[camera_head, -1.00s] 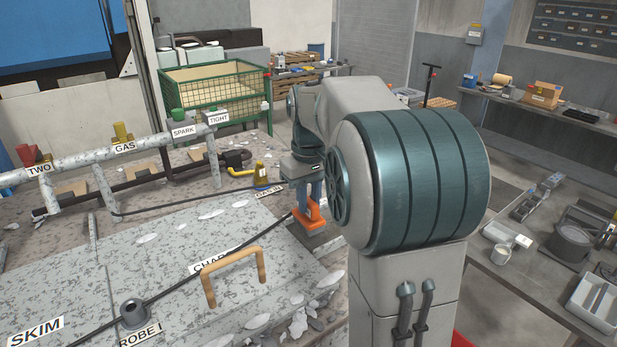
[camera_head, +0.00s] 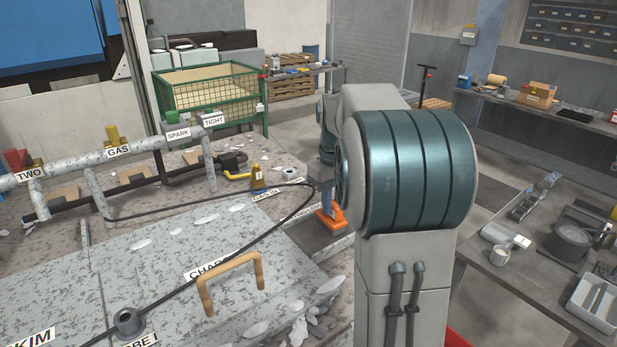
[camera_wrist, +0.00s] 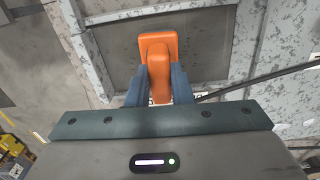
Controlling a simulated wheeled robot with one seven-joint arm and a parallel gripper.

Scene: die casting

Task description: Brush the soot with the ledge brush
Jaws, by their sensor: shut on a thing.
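My gripper (camera_head: 327,198) is partly hidden behind my own arm in the head view. It is shut on an orange-handled tool, taken to be the ledge brush (camera_head: 331,219). In the wrist view, the brush (camera_wrist: 158,62) sits upright between the two blue-grey fingers (camera_wrist: 158,88). Its bristles are hidden in both views. A dark flat panel (camera_head: 312,236) lies beside and below the brush; I cannot tell whether its darkness is soot. Whether the brush touches any surface cannot be told.
A wooden handle (camera_head: 232,268) arches above the grey speckled deck. A black cable (camera_head: 262,232) curves across the deck towards the gripper. A workbench (camera_head: 520,285) with a pot and trays stands at the right.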

